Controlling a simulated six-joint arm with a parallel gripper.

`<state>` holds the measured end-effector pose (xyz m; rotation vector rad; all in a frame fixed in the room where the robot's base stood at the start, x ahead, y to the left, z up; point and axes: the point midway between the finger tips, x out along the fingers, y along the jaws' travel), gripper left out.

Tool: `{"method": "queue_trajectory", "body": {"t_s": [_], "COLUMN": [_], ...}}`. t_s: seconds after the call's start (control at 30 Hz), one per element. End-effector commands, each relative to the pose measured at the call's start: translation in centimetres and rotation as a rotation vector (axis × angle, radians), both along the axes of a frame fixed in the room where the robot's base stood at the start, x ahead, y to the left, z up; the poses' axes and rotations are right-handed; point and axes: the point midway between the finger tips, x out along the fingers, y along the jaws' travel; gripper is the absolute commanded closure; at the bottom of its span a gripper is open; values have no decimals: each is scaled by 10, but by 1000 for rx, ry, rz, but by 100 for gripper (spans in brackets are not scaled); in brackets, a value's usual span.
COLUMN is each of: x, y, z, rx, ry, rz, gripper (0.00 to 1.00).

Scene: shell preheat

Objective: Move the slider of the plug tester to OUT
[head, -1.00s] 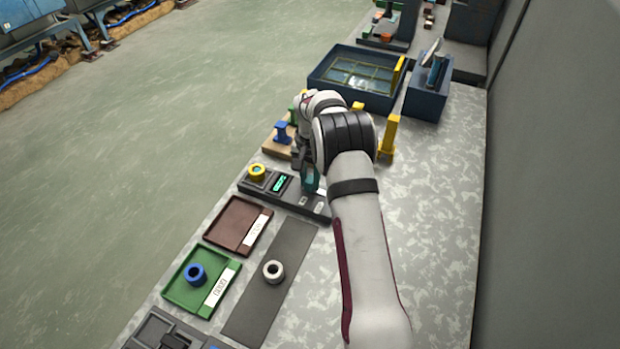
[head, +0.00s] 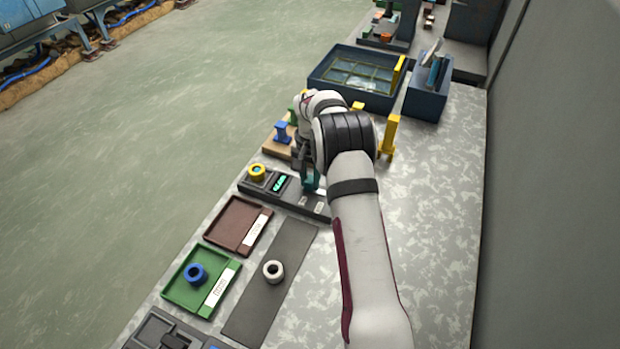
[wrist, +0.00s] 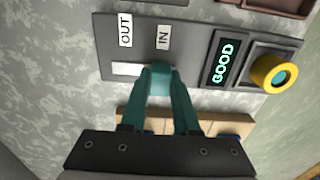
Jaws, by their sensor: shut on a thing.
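The plug tester (wrist: 195,62) is a dark grey panel; in the head view (head: 244,186) it lies across the bench below my gripper. Its slider has a teal knob (wrist: 159,78) in line with the IN label (wrist: 163,37). The OUT label (wrist: 125,30) is to the left in the wrist view, with a bare white patch (wrist: 126,69) below it. My gripper (wrist: 158,92) has teal fingers shut on the slider knob. In the head view my gripper (head: 310,180) is partly hidden by my arm.
The tester's display (wrist: 223,62) reads GOOD in green. A yellow ring with a teal centre (wrist: 275,73) sits at its end. A brown tray (head: 225,241), a green tray (head: 177,291) with a blue ring, and a white ring (head: 273,271) on a dark strip lie nearby.

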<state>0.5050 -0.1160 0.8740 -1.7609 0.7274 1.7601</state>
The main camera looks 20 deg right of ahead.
Motion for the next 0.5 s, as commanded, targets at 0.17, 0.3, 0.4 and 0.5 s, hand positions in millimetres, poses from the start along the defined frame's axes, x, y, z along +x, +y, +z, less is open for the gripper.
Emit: {"method": "queue_trajectory", "body": {"t_s": [0.17,0.3,0.4,0.5], "x": [-4,-22,-31,-34], "y": [-5,-24,-32,-36], "z": [1,1,1,1], "rx": [1,0,-1,-2], "ry": [-1,0,-1,-1], "rz": [-2,-4,-3,-2], "gripper": [100,100,100,100]}}
